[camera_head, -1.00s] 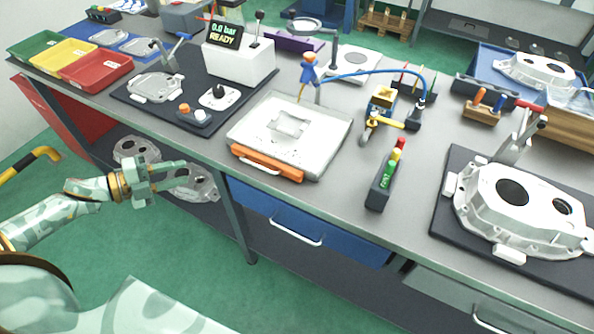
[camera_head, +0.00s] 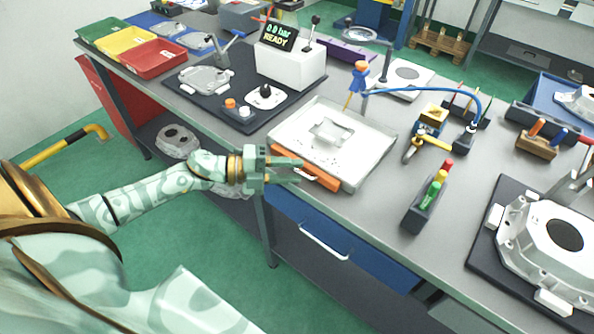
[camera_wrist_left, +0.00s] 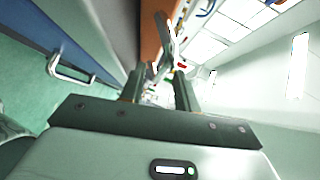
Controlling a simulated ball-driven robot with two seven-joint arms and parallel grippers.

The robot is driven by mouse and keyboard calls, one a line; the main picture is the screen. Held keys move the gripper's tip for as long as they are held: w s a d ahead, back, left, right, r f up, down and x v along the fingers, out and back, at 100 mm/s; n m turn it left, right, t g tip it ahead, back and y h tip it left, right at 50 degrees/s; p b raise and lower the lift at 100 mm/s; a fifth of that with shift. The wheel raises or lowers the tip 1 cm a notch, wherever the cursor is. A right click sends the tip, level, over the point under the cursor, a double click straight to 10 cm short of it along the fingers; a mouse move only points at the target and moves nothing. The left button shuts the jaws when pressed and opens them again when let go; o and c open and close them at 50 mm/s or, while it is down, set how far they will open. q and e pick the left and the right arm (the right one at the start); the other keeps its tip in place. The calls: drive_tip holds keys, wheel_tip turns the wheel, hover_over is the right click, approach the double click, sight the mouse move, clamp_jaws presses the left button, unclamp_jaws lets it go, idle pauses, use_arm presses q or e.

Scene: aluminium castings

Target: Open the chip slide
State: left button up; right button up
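The chip slide appears to be the pale grey tray (camera_head: 365,152) with an orange front (camera_head: 322,184) at the bench's near edge. A grey plate lies in it. My left gripper (camera_head: 297,170) is at the left part of the orange front and covers the handle area in the head view. In the left wrist view its two fingers (camera_wrist_left: 160,88) stand apart, with the orange front (camera_wrist_left: 150,38) and the pale handle (camera_wrist_left: 167,42) ahead, between the finger directions. Whether the fingers touch the handle cannot be told. My right gripper is not in view.
Below the bench is a blue drawer (camera_head: 345,245) with a pale handle (camera_wrist_left: 70,70). A pen holder (camera_head: 425,205) stands right of the tray, and a dark fixture mat (camera_head: 215,107) lies to its left.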

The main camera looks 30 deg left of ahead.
use_arm(q)
drive_tip(key=shift+x, duration=0.85)
clamp_jaws()
drive_tip(key=s+p, duration=0.3)
drive_tip(key=s, duration=0.3)
drive_tip(key=shift+s+a, duration=0.3)
drive_tip(key=shift+s, duration=0.05)
unclamp_jaws()
